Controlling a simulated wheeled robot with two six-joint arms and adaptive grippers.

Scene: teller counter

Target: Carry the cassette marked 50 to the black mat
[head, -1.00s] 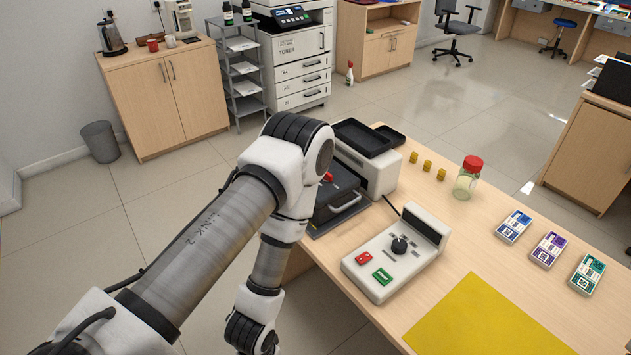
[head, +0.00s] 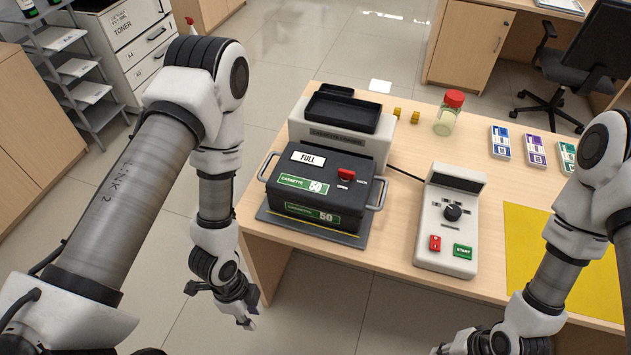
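The cassette marked 50 (head: 312,183) is a black box with green labels, a white FULL label, a red knob and grey side handles. It sits on a dark mat (head: 311,233) at the table's front left edge, in front of the counting machine. My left gripper (head: 228,307) hangs left of the table and below the cassette, apart from it. Its fingers look spread and hold nothing. My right wrist is at the bottom right, and its gripper (head: 441,350) is mostly cut off by the frame edge.
The machine with a black tray (head: 345,111) stands behind the cassette. A control box (head: 449,222) stands to its right, then a yellow mat (head: 522,240). A red-lidded jar (head: 449,112), small yellow stacks (head: 415,117) and banknote packs (head: 535,149) lie farther back.

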